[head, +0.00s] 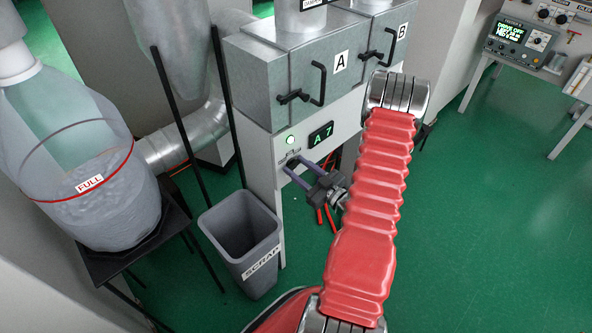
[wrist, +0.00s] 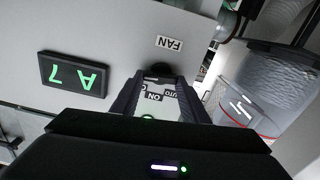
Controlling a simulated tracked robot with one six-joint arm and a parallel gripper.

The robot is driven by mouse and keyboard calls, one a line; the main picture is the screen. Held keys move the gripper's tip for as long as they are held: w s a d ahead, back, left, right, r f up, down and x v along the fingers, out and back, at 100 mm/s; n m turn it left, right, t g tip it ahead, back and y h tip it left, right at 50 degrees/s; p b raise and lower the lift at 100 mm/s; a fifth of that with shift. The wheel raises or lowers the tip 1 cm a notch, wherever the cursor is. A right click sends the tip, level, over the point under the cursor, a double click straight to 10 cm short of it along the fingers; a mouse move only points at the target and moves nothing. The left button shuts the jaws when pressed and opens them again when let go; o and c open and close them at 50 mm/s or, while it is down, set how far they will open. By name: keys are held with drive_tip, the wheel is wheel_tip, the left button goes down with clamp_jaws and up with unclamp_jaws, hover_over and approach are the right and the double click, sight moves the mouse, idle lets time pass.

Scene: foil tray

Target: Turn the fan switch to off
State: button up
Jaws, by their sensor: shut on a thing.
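ON and AUTO labels show between my fingers; no OFF label can be read. My gripper (wrist: 158,80) has its two dark fingers at the panel, one on each side of the knob, shut on it. In the head view my gripper (head: 291,166) reaches the panel below a green lamp (head: 290,140). The fingers mostly hide the knob, and I cannot tell which position it points to.
A lit display (head: 321,134) reads A 7 beside the switch. Cabinet doors A (head: 310,85) and B with black handles are above. A grey SCRAP bin (head: 240,245) stands below left. A clear bag (head: 85,190) marked FULL is at left. Green floor is free at right.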

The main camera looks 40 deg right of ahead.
drive_tip(key=n, duration=0.3)
drive_tip(key=shift+a+f+n, duration=0.15)
drive_tip(key=shift+a+n, duration=0.1)
drive_tip(key=shift+n, duration=0.15)
drive_tip(key=shift+f+n, duration=0.1)
drive_tip(key=shift+n, duration=1.9)
drive_tip(key=shift+a, duration=0.1)
drive_tip(key=o, duration=1.1)
drive_tip(key=shift+c, duration=0.2)
drive_tip(key=s, duration=1.3)
drive_tip(key=shift+s+d, duration=0.3)
drive_tip(key=shift+s, duration=0.1)
